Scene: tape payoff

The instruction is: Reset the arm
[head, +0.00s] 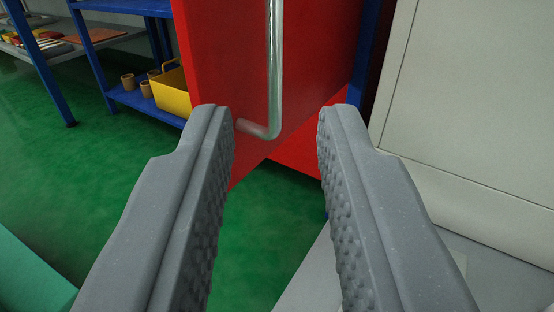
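My gripper (277,115) is open, with its two grey fingers wide apart and nothing between them. Beyond the fingertips is a red door or panel (228,60) with a vertical metal bar handle (275,60). The handle's lower bend shows in the gap between the fingertips, nearer the left one. I cannot tell how far the handle is from the fingers. The handle's upper end is out of the picture.
A blue shelf (100,60) at the left holds a yellow bin (171,92) and several small brown cups (146,88). A pale cabinet (470,100) stands at the right. Green floor (60,180) is open at the left. A teal surface (30,280) fills the lower-left corner.

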